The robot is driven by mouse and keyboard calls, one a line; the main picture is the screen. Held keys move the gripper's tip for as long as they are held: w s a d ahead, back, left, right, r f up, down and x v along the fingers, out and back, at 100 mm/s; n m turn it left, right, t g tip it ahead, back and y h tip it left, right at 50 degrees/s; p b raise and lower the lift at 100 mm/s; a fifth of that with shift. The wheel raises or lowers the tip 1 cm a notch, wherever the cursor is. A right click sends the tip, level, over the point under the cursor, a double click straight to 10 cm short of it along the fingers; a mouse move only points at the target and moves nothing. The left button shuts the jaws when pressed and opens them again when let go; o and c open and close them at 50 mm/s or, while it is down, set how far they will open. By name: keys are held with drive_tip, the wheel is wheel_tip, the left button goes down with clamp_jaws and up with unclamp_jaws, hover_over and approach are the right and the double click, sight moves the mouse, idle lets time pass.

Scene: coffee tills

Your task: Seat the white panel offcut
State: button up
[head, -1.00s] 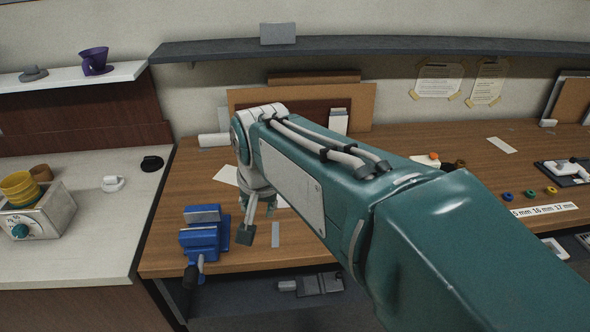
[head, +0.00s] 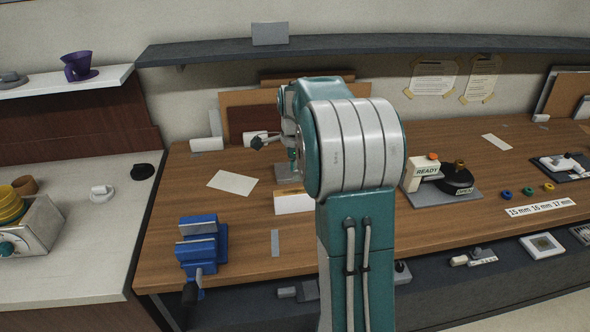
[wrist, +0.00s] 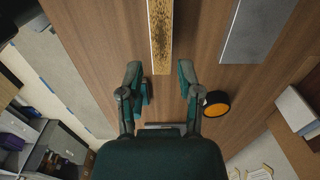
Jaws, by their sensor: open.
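The white panel offcut (head: 294,204) seems to be the piece at mid-bench with a white face and a tan chipboard top edge, just below my wrist in the head view. In the wrist view its speckled chipboard edge (wrist: 160,38) runs lengthwise, with a thin white face along its left side. My gripper (wrist: 160,82) is open and empty; its two fingers point toward the near end of that edge, one either side of its line. I cannot tell the height between them.
A blue vise (head: 200,245) stands at the bench's front left. A white sheet (head: 232,182) and a grey strip (head: 275,243) lie nearby. A black and orange disc (wrist: 215,103) is close to my right finger in the wrist view.

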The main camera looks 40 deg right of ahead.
sight(296, 191)
drive_tip(key=shift+d+f, duration=0.2)
drive_tip(key=shift+f, duration=0.2)
wheel_tip(296, 191, down, 7)
drive_tip(key=shift+f, duration=0.2)
clamp_jaws()
drive_tip(key=shift+w+r, duration=0.1)
drive_tip(key=shift+r, duration=1.95)
